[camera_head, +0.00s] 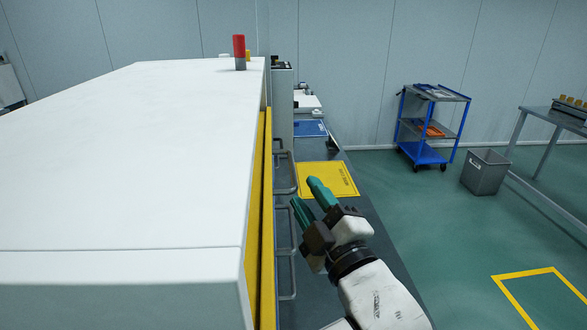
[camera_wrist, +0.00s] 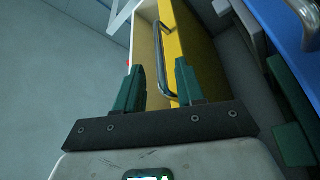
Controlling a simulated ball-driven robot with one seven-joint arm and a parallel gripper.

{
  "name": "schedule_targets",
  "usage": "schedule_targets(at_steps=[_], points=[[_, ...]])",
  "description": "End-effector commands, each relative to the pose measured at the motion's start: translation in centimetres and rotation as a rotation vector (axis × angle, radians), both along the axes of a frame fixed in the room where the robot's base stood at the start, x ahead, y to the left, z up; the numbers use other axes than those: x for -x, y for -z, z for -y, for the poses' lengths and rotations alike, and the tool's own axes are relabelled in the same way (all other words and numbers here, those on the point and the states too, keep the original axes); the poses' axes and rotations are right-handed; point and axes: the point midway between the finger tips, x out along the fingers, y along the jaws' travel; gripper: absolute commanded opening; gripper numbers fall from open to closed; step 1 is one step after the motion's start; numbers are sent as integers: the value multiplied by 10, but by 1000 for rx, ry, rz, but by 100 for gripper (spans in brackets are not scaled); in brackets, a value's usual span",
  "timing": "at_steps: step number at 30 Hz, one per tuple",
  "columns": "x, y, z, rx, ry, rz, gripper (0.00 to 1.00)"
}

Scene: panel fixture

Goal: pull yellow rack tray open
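The yellow rack tray front (camera_head: 256,200) shows edge-on along the right side of the white rack in the head view. In the wrist view its yellow face (camera_wrist: 190,40) fills the upper middle. A grey bar handle (camera_wrist: 164,58) stands out from this face. My gripper (camera_head: 303,191) has green fingers, spread apart with nothing held, to the right of the rack front. In the wrist view my gripper (camera_wrist: 160,68) shows the handle's lower part in the gap between its fingers. I cannot tell how far the handle lies beyond the fingertips.
The white rack top (camera_head: 130,150) fills the left, with a red beacon (camera_head: 239,50). Another grey handle (camera_head: 287,250) is nearer. A yellow mat (camera_head: 335,178) lies on the dark bench. A blue cart (camera_head: 430,125) and grey bin (camera_head: 485,172) stand right; open green floor lies between.

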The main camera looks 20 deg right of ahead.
Motion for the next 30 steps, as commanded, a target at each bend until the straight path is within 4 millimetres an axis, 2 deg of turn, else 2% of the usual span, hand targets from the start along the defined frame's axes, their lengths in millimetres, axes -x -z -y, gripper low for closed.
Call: schedule_targets(at_steps=[1,6,12,23,30], points=[[-10,-6,0,0,2,3,38],[-38,-11,0,0,1,0,38],[-58,-14,-1,1,2,0,38],[-63,-14,-1,1,1,0,38],[-63,-14,-1,1,1,0,17]])
